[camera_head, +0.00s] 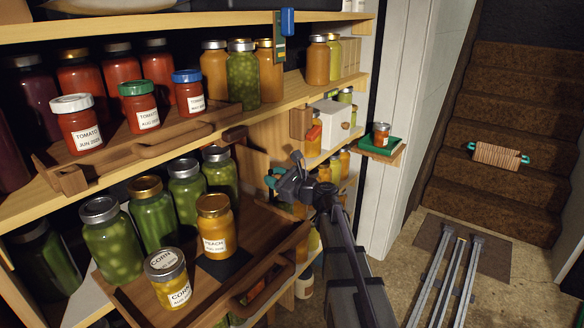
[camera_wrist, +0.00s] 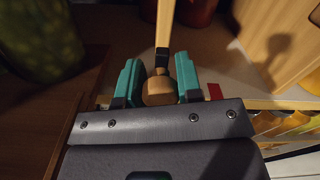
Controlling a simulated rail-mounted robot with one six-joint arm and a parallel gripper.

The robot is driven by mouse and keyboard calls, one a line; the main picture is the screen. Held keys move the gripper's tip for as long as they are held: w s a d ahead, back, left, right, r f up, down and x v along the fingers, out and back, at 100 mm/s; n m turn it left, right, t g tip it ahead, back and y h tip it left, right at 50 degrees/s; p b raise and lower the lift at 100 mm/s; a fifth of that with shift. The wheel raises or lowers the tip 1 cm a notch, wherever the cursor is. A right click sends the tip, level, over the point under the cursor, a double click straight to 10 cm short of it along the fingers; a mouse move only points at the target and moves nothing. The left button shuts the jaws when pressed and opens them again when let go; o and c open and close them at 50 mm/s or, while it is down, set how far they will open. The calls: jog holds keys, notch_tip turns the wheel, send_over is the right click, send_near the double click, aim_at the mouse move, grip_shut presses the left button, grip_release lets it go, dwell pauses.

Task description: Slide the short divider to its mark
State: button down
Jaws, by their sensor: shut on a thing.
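My gripper (camera_wrist: 159,82) has two teal fingers shut on a round wooden knob (camera_wrist: 158,92). The knob joins a black neck and a pale wooden strip (camera_wrist: 165,22) seen edge-on, which looks like the short divider. A small red patch (camera_wrist: 214,91), possibly the mark, shows just right of the right finger, apart from the knob. In the head view my gripper (camera_head: 277,180) is at the shelf front, right of the lower tray; it hides the knob there, and I cannot make out the divider clearly.
Green jars (camera_wrist: 40,40) stand left of the gripper in the wrist view. The lower pull-out tray (camera_head: 140,292) holds corn (camera_head: 170,280) and peach (camera_head: 215,226) jars close left of the gripper. A pale box (camera_head: 335,122) stands behind. The floor right of the arm has rails (camera_head: 452,270).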

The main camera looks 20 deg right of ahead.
jog(key=shift+s+a, duration=0.25)
jog(key=shift+a, duration=0.2)
jog(key=c, duration=0.8)
grip_release()
jog(key=v, duration=1)
jog(key=shift+s+d, duration=0.2)
jog(key=shift+s, duration=0.15)
